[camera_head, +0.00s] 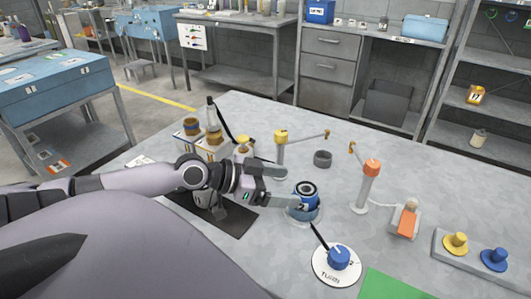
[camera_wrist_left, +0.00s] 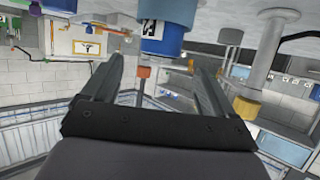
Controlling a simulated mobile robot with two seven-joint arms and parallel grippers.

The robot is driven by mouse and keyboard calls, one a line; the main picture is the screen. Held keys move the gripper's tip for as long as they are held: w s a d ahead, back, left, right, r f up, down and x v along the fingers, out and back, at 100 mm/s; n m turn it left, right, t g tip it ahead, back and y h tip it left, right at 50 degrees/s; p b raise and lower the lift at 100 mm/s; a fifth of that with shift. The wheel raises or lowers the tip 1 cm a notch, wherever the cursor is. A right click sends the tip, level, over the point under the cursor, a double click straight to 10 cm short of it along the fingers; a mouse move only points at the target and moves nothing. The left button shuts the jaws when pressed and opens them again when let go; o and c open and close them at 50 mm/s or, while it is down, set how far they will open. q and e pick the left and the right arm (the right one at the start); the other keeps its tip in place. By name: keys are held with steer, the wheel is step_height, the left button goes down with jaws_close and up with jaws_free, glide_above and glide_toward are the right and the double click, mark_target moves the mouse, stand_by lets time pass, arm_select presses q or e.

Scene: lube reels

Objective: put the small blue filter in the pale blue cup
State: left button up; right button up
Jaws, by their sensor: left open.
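The small blue filter (camera_head: 307,188) has a white ring and dark opening on top. It sits upright in the pale blue cup (camera_head: 303,217), its upper part standing above the rim. My left gripper (camera_head: 292,188) is open just left of the filter, its fingers pointing toward it. In the left wrist view, turned upside down, the filter (camera_wrist_left: 161,46) and the cup (camera_wrist_left: 168,11) show beyond the open fingertips (camera_wrist_left: 157,64), with a gap between. My right gripper is not in view.
A yellow-topped post (camera_head: 281,137) and a dark grey ring (camera_head: 322,158) stand behind. An orange-topped post (camera_head: 371,169) stands right. A blue knob on a white dial (camera_head: 338,257) lies in front. Brown-capped bottles (camera_head: 213,138) stand behind my arm. Table space between cup and orange post is clear.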

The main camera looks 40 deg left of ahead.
arm_select(q)
steer(key=shift+v, duration=1.8)
steer(key=shift+s, duration=0.1)
